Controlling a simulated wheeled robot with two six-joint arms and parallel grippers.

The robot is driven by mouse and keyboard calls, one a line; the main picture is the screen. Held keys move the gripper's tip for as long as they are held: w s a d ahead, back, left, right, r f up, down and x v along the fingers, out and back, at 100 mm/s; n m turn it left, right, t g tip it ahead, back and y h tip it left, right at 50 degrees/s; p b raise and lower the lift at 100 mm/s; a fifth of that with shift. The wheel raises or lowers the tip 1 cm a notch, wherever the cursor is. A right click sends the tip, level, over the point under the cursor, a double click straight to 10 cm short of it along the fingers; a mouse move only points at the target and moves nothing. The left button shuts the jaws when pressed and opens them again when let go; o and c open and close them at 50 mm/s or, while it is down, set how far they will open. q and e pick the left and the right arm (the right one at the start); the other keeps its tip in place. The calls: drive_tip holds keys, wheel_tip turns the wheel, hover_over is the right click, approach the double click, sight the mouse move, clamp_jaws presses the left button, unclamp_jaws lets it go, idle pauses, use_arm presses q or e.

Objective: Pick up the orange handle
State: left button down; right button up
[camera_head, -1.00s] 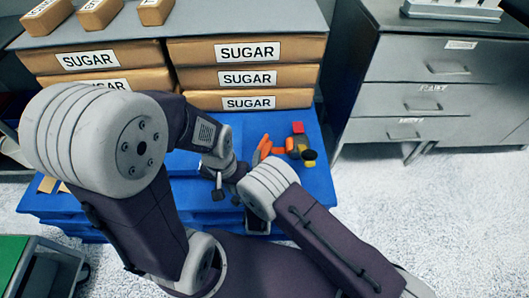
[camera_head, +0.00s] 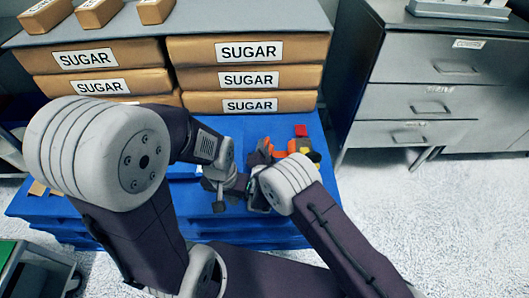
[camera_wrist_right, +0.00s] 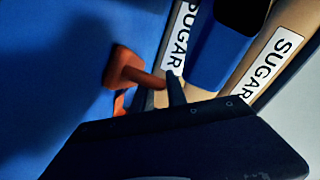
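Orange parts (camera_head: 298,146) lie on the blue platform in the head view, beside a red block and a small yellow-and-black item. My right gripper (camera_head: 262,162) is right beside the orange parts and partly covers them. In the right wrist view an orange handle-like piece (camera_wrist_right: 126,68) has a bar reaching to one dark fingertip (camera_wrist_right: 174,88). I cannot tell whether the fingers are closed on it. My left gripper (camera_head: 221,200) is lower and to the left, over the blue platform. Its finger opening is unclear.
Stacked SUGAR bags (camera_head: 248,77) stand behind the work area. The red block (camera_head: 301,130) is close to the orange parts. A grey drawer cabinet (camera_head: 440,100) stands at the right. The blue platform (camera_head: 250,236) has bare room at its front.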

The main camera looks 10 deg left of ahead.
clamp_jaws()
wheel_tip(320, 180, up, 10)
drive_tip(key=p, duration=0.9)
drive_tip(key=shift+r, duration=0.15)
